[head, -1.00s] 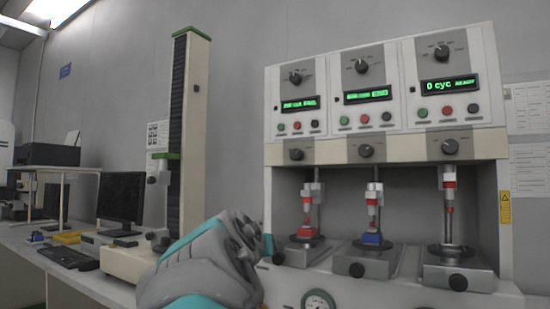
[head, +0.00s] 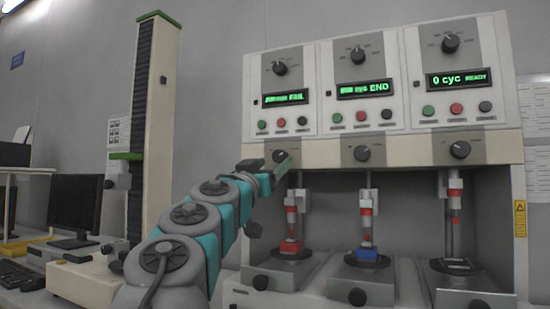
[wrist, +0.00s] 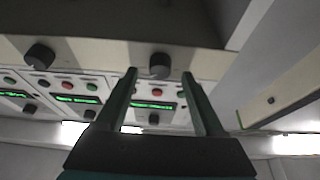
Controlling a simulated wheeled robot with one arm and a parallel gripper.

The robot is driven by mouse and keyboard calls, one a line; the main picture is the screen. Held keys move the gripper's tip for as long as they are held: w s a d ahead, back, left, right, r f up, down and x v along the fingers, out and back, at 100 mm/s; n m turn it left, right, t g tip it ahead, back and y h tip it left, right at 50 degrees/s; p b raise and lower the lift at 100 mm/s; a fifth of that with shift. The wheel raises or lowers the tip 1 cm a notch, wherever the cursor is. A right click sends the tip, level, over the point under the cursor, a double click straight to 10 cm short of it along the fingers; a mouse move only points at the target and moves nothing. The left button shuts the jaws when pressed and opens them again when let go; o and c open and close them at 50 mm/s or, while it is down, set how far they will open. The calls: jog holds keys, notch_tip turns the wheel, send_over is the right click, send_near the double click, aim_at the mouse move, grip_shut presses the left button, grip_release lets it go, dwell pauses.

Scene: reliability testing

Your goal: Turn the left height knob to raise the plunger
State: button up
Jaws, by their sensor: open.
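The left height knob (head: 278,155) is a dark round knob on the beige panel under the left display, partly hidden by my gripper. My gripper (head: 267,164) is open and empty at this knob, with its fingers on either side of it in the picture. In the wrist view the knob (wrist: 160,64) shows between the two open fingertips (wrist: 160,74); I cannot tell whether they touch it. The left plunger (head: 291,208), with red and white parts, hangs below, over a red block (head: 291,247) on a dark disc.
The middle height knob (head: 362,153) and right height knob (head: 459,149) sit along the same panel. Upper knobs, lit displays and coloured buttons are above. The left display (head: 285,97) reads FAIL. A tall column tester (head: 150,130) and a monitor (head: 72,205) stand at left.

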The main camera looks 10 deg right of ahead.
aim_at(280, 157)
jog(key=shift+x, duration=1.4)
grip_shut()
